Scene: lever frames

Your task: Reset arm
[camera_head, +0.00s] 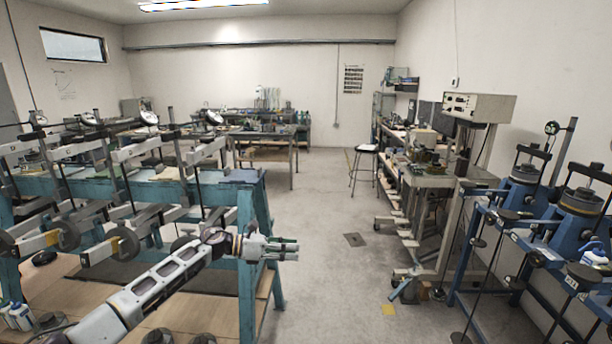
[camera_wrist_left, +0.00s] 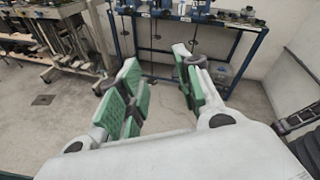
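My left gripper (camera_head: 284,248) reaches in from the lower left in the head view, in front of the teal lever bench (camera_head: 247,222). In the left wrist view its two green-padded fingers (camera_wrist_left: 160,92) stand apart with nothing between them, and floor shows through the gap. The gripper appears to be in free air at the right end of the bench. Several lever frames (camera_head: 128,155) with dark round weights stand on that bench. My right gripper is not in view.
A blue frame stand (camera_head: 510,240) with dark-topped devices stands at the right; it also shows in the left wrist view (camera_wrist_left: 185,20). A workbench (camera_head: 440,178) and a stool (camera_head: 366,150) stand further back.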

